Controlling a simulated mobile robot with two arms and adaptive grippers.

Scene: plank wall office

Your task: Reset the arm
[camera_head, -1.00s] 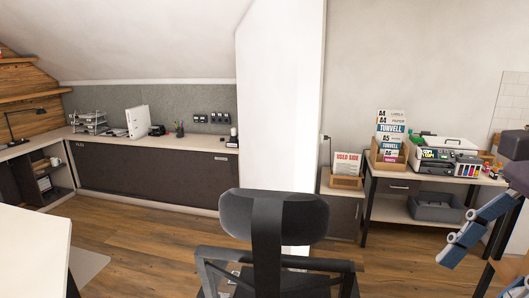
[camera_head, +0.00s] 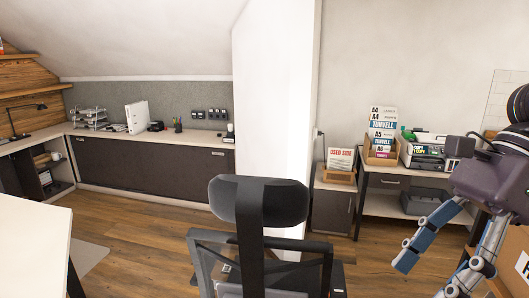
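My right gripper (camera_head: 430,280) is in the head view at the lower right, on the arm that comes in from the right edge. Its two blue-grey fingers point down and to the left. They are spread apart with nothing between them, so the gripper is open and empty. It is in front of the printer table (camera_head: 425,206) and hides part of that table's right side. My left gripper is not in view.
A black office chair (camera_head: 258,205) stands in the lower middle. A white desk (camera_head: 30,240) is at the lower left. The printer (camera_head: 425,150) and paper boxes (camera_head: 382,140) are on the table.

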